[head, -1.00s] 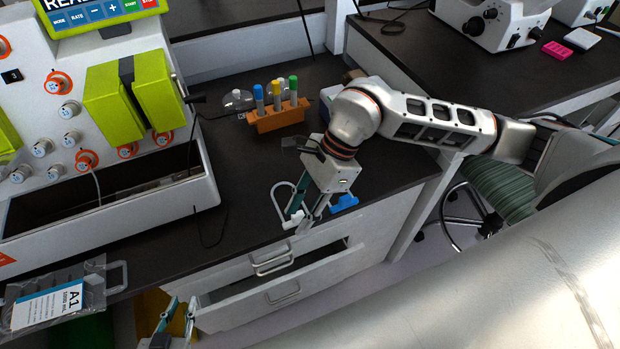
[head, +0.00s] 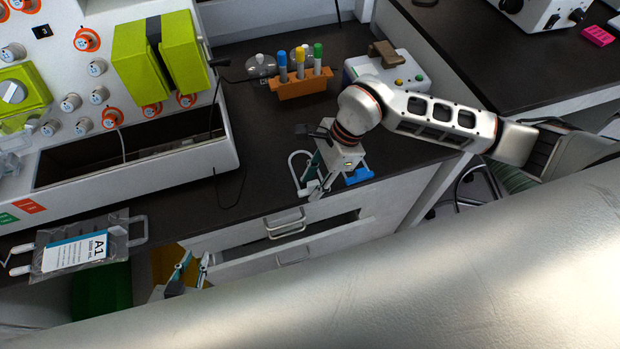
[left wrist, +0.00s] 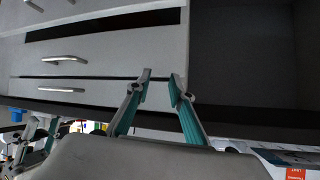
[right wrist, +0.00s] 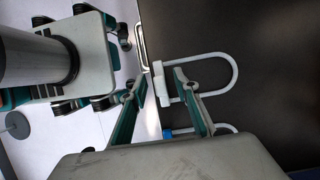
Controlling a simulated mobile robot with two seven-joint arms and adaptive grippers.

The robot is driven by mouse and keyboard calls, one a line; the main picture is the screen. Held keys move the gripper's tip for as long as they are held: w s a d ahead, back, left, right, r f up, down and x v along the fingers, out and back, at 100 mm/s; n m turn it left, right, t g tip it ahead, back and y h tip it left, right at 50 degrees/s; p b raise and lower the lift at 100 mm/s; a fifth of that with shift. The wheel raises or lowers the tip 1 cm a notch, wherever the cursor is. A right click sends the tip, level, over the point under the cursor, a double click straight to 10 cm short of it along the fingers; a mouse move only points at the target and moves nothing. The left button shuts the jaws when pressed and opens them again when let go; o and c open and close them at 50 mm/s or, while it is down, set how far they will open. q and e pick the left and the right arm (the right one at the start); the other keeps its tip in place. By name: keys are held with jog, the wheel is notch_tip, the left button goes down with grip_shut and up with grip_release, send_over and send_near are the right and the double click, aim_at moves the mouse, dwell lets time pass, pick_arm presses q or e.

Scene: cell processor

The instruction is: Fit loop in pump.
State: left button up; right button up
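The loop (head: 295,172), a pale U-shaped tube, lies near the dark bench's front edge; the right wrist view shows its curve (right wrist: 236,72) and white connector (right wrist: 160,86). My right gripper (head: 318,192) is at this end, fingers apart (right wrist: 158,86), with the white connector showing between them; I cannot tell whether they touch it. My left gripper (head: 188,268) is in front of the drawers, fingers apart and empty (left wrist: 159,82). The white machine at left has a large lime-green pump cover (head: 150,60) and a lime-green pump unit with a grey knob (head: 14,92).
A blue-ended piece (head: 358,176) lies right beside the loop. An orange rack (head: 302,84) with several capped tubes stands further back, near a small white device (head: 405,75). A fluid bag (head: 75,249) lies at the front left. The drawer cabinet (head: 235,241) is below the bench.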

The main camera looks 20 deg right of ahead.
grip_shut()
jog(key=shift+r, duration=0.1)
notch_tip(320, 180, up, 20)
jog(key=b, duration=0.1)
dwell(0.5)
jog(key=c, duration=0.7)
grip_release()
grip_shut()
